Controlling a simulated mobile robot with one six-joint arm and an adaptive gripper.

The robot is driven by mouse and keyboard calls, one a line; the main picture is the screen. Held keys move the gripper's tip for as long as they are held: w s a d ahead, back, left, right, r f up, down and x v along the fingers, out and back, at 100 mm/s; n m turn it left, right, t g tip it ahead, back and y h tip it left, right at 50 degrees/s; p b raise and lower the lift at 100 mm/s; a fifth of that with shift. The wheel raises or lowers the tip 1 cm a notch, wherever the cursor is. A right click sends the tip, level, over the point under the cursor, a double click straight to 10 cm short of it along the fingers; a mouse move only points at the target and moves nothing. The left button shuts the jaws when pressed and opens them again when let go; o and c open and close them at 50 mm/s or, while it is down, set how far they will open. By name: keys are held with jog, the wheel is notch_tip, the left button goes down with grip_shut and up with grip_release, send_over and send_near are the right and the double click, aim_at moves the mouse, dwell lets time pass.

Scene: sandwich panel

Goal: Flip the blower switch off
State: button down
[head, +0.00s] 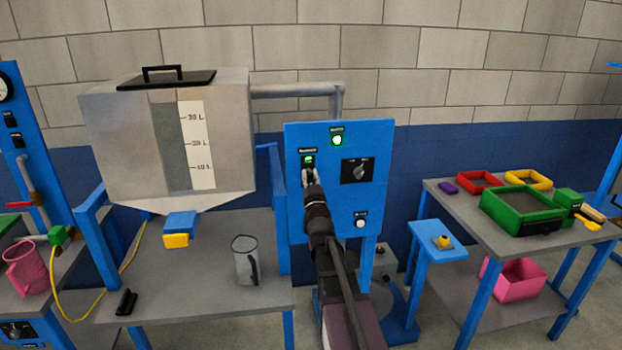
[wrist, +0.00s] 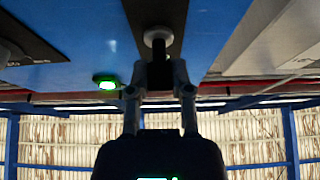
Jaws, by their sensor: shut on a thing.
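The blue panel (head: 330,213) stands upright in the middle of the head view. My gripper (head: 310,176) is at its upper left, just under a small label with a lit green spot (head: 308,160). In the wrist view my gripper (wrist: 158,85) has its two fingers on either side of a dark switch lever (wrist: 158,72) and is shut on it. The lever comes out of a pale round collar (wrist: 157,37) on a dark plate. In the head view my gripper mostly hides the switch, and I cannot tell its position.
The panel also carries a green lamp (head: 337,140), a rotary knob (head: 359,171) and a white button (head: 361,223). A grey jug (head: 245,262) stands on the left table below a metal hopper (head: 130,150). A table with coloured trays (head: 522,207) is at right.

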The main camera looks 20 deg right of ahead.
jog(key=shift+w+f+t+h+b, duration=0.1)
jog(key=shift+f+t+h+b, duration=0.25)
jog(key=shift+t+b, duration=0.8)
jog(key=shift+f+t+h+b, duration=0.15)
jog(key=shift+f+t+b, duration=0.35)
jog(key=shift+b, duration=1.25)
jog(key=shift+t+b, duration=0.45)
jog(key=shift+b, duration=0.05)
jog(key=shift+r, duration=0.15)
jog(key=c, duration=0.5)
grip_release()
jog(key=shift+r+g+p, duration=0.25)
jog(key=shift+g+p, duration=0.05)
jog(key=shift+p, duration=0.35)
jog(key=shift+s+r+g+p, duration=0.25)
jog(key=shift+g+p, duration=0.35)
jog(key=shift+p, duration=0.4)
jog(key=g+p, duration=0.1)
jog(key=p, duration=0.1)
jog(key=g+y+p, duration=0.1)
jog(key=p, duration=0.1)
jog(key=shift+w+r, duration=0.15)
jog(key=shift+r, duration=0.25)
jog(key=shift+g+p, duration=0.4)
jog(key=shift+p, duration=0.2)
